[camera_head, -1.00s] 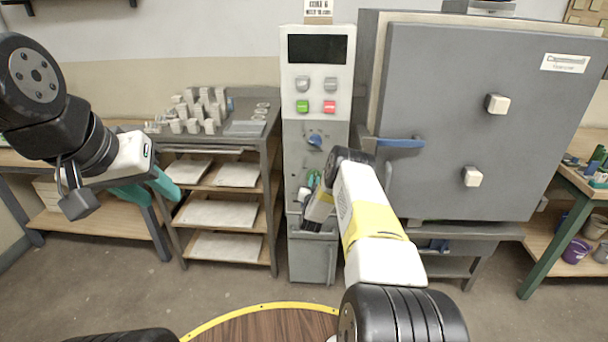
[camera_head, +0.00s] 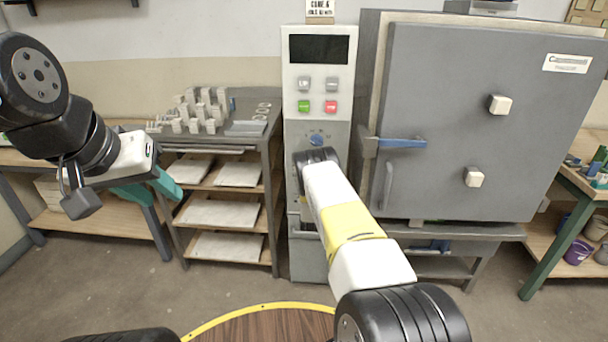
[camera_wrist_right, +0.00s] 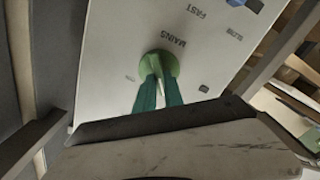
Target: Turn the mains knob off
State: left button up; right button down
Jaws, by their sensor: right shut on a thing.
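The mains knob (camera_wrist_right: 160,58) is a round green knob with a raised grip, beside the printed word MAINS on the pale control panel (camera_wrist_right: 110,45). In the right wrist view, the teal fingers of my right gripper (camera_wrist_right: 158,84) are shut on the knob's grip. In the head view my right forearm hides the knob and this gripper; the control cabinet (camera_head: 318,90) stands behind it. My left gripper (camera_head: 152,187) hangs at the left, away from the cabinet, with its teal fingers apart and empty.
A blue knob (camera_head: 317,139) sits higher on the panel, under green (camera_head: 304,106) and red (camera_head: 331,107) buttons. A shelf rack (camera_head: 272,190) stands on the left.

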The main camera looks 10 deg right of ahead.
jog(key=shift+f+n, duration=0.1)
jog(key=shift+n, duration=0.6)
jog(key=c, duration=1.4)
grip_release()
jog(key=shift+c, duration=0.2)
jog(key=shift+a, duration=0.1)
jog(key=v, duration=0.7)
jog(key=shift+s, duration=0.4)
jog(key=shift+a, duration=0.1)
